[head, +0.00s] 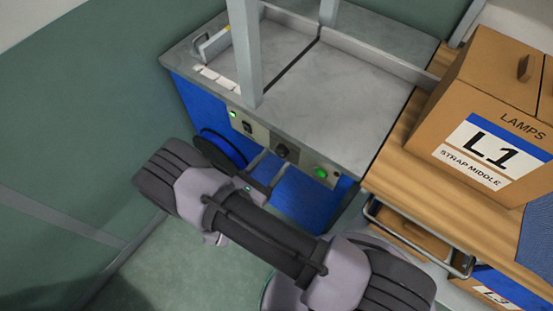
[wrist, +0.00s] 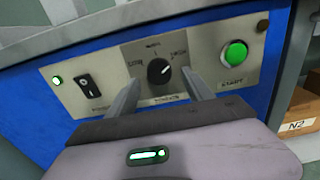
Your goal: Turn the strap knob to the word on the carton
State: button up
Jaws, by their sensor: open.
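The strap knob (wrist: 158,72) is black and round with a white mark, on a pale panel in the wrist view. The mark seems to point up and right; the exact setting is hard to read. Small words stand left of, above and right of the knob, too blurred to read surely. The knob also shows in the head view (head: 285,151). My gripper (wrist: 161,77) is open, one finger on each side of the knob; contact cannot be told. The carton (head: 477,68) at right in the head view reads LAMPS, L1, STRAP MIDDLE.
A green START button (wrist: 235,54) is right of the knob. A black rocker switch (wrist: 87,84) and a green light (wrist: 57,80) are left. The panel is on a blue machine with a grey top (head: 340,90). The carton's wooden table (head: 400,150) adjoins it.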

jog(key=shift+x, duration=1.05)
grip_shut()
jog(key=shift+n, duration=0.3)
jog(key=n, duration=0.5)
jog(key=shift+n+p, duration=0.3)
jog(key=shift+p, duration=0.1)
jog(key=n, duration=0.5)
jog(key=shift+s+d, duration=0.1)
jog(key=shift+n, duration=0.4)
